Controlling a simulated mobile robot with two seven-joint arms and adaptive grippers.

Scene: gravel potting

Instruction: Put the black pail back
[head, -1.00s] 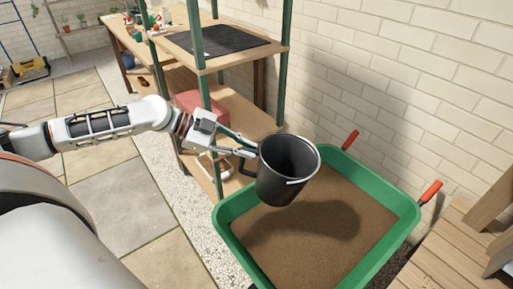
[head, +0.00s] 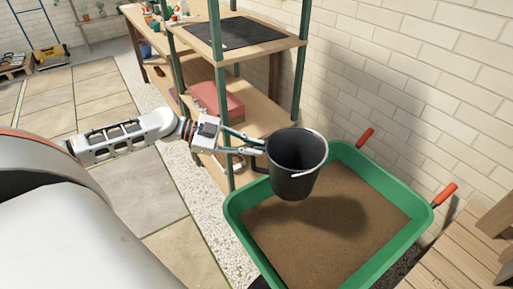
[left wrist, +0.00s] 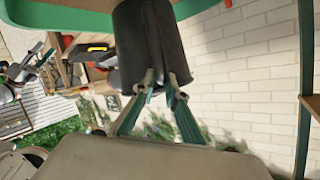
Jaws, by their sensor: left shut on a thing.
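The black pail (head: 292,178) is held upright above the green tray (head: 377,273) and its brown soil. In the left wrist view the fingers (left wrist: 160,85) close on the pail (left wrist: 150,40), which fills the top middle. My right gripper is not in view.
A shelf unit (head: 262,113) with green posts stands left of the tray, with a black mat (head: 226,33) on top and a red box (head: 218,100) below. A brick wall (head: 420,80) is behind; wooden slats (head: 450,260) are at right.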

